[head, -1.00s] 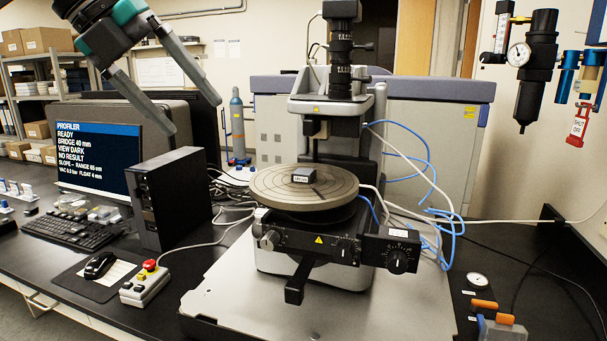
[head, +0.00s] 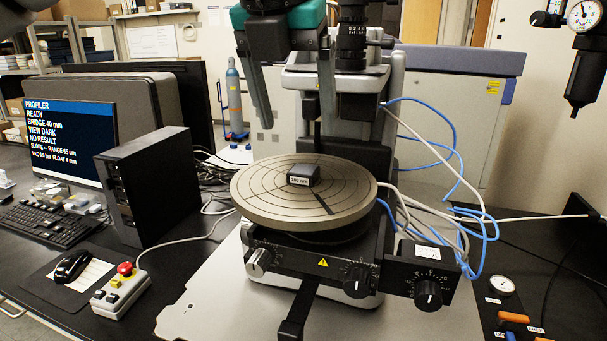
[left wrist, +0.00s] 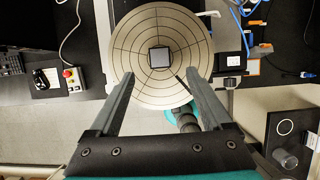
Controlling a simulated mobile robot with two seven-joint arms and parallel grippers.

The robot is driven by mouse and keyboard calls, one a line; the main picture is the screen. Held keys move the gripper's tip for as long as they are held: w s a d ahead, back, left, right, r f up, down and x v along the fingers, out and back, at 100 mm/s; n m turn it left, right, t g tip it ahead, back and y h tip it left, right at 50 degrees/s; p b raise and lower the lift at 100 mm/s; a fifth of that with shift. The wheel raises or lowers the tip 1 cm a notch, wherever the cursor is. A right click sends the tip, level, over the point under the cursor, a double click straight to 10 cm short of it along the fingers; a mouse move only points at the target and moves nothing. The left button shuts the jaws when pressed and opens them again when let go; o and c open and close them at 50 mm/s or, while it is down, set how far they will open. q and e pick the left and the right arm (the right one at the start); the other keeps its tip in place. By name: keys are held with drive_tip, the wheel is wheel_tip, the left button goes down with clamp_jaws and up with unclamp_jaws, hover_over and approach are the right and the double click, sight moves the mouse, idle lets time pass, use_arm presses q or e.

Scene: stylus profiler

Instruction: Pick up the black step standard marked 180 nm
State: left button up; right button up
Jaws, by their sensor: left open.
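The black step standard (head: 303,176) is a small dark block with a white label on its front, which appears to read 180 nm but is small. It lies near the middle of the round grooved stage (head: 255,206). In the left wrist view the block (left wrist: 160,57) shows as a dark square with a grey top, ahead of and between the fingers. My left gripper (head: 294,138) is open and empty, its fingers pointing down above and behind the block in the head view. It also shows in the left wrist view (left wrist: 160,85). My right gripper is not in view.
The profiler's microscope column (head: 353,60) stands close behind the stage. A knob panel (head: 320,268) is at the stage's front. A black computer box (head: 155,190) and a control box with a red button (head: 122,290) stand left. Blue and white hoses (head: 455,175) run right.

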sight(303, 171)
use_arm(q)
drive_tip(key=shift+x, duration=1.1)
drive_tip(key=shift+w+f, duration=0.1)
drive_tip(key=shift+f, duration=0.1)
drive_tip(key=x, duration=0.4)
drive_tip(key=shift+f+p, duration=0.2)
drive_tip(key=shift+p, duration=0.1)
drive_tip(key=shift+f, duration=0.45)
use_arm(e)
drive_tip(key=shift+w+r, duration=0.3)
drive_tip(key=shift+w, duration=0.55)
use_arm(q)
drive_tip(key=shift+c, duration=0.7)
clamp_jaws()
